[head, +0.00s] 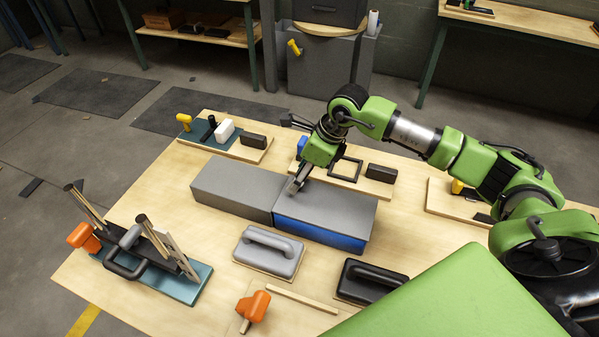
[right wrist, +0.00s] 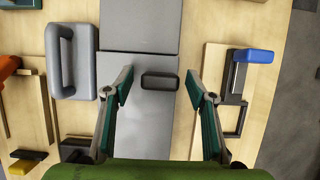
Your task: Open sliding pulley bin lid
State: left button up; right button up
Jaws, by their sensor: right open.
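A long box-shaped bin lies across the middle of the table. Its left section (head: 232,187) is grey, and its right section has a grey top (head: 335,208) and a blue front (head: 318,234). In the right wrist view a small dark handle (right wrist: 159,81) stands on the lower grey panel (right wrist: 140,125), near the seam with the upper grey panel (right wrist: 140,25). My right gripper (head: 297,186) is low over the bin near that seam. Its open fingers (right wrist: 159,88) are on either side of the handle, apart from it. My left gripper is not in view.
A grey-handled float (head: 268,252) and a black-handled one (head: 368,281) lie in front of the bin. A teal rack of tools (head: 160,270) stands at left. Boards with small tools (head: 225,135) lie behind. An orange-handled tool (head: 253,307) lies near the front.

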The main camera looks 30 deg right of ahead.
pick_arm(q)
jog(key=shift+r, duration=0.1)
pick_arm(e)
jog(key=shift+w+a+f, duration=0.1)
jog(key=shift+w+f, duration=0.05)
jog(key=shift+f, duration=0.2)
